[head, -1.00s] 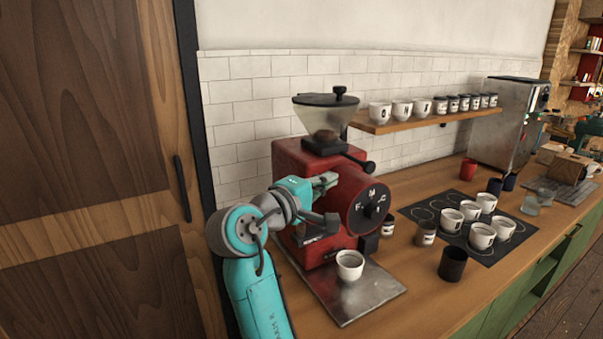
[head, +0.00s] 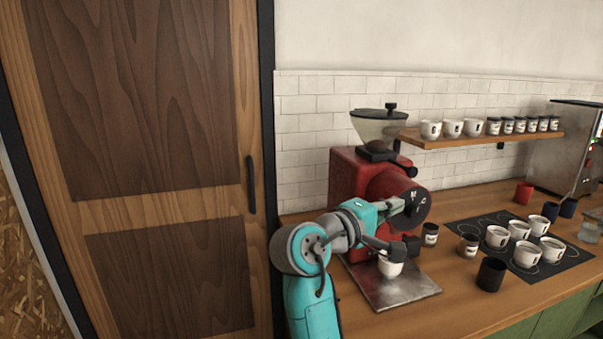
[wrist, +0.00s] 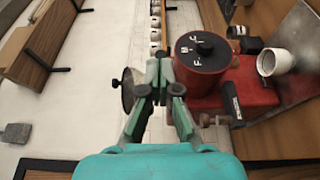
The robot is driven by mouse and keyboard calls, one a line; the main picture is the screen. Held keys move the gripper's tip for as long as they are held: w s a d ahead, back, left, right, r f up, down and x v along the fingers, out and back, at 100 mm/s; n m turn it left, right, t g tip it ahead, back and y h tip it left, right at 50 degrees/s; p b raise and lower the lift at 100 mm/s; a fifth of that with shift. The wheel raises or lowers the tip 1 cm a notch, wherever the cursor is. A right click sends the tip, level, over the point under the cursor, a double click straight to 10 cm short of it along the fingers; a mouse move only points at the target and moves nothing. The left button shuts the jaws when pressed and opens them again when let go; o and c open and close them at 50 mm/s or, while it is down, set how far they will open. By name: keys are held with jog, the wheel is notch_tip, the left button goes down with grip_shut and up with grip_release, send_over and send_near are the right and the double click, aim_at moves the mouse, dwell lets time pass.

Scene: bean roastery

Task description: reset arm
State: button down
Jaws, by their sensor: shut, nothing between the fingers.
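My gripper (head: 416,200) is in front of the red grinder (head: 352,177) in the head view, close to its round dial. Its fingers overlap the dial in the picture; I cannot tell whether they touch it. In the wrist view my gripper (wrist: 162,90) is shut with nothing in it, and the grinder's dial (wrist: 203,51) with white letters is just to its right. A white cup (head: 391,267) stands on the grinder's metal tray (head: 396,293), partly hidden by my arm. The same cup (wrist: 271,63) shows at the right of the wrist view.
A black mat (head: 462,229) with several white cups lies on the wooden counter (head: 372,325). A dark cup (head: 491,274) and small jars stand beside it. A wall shelf (head: 480,141) holds cups and jars. A wooden door (head: 160,235) is at the left.

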jog(key=s+d+f+n+t+y, duration=0.1)
jog(key=s+f+n+t+y, duration=0.15)
jog(key=f, duration=0.95)
jog(key=s+f+n+t+y, duration=0.1)
jog(key=f+t+y, duration=0.15)
jog(key=f, duration=0.85)
jog(key=s+f+y, duration=0.6)
jog(key=s+f, duration=0.8)
jog(key=f, duration=0.2)
jog(key=s+f+m+g+y, duration=0.1)
jog(key=s+f+m+y, duration=0.15)
jog(key=s, duration=0.65)
jog(key=s+f+m+y, duration=0.1)
jog(key=s+f, duration=0.2)
jog(key=s, duration=0.6)
jog(key=s+r+m, duration=0.3)
jog(key=s+r, duration=0.1)
jog(key=s, duration=0.5)
jog(key=s+r+m, duration=0.4)
jog(key=s, duration=0.5)
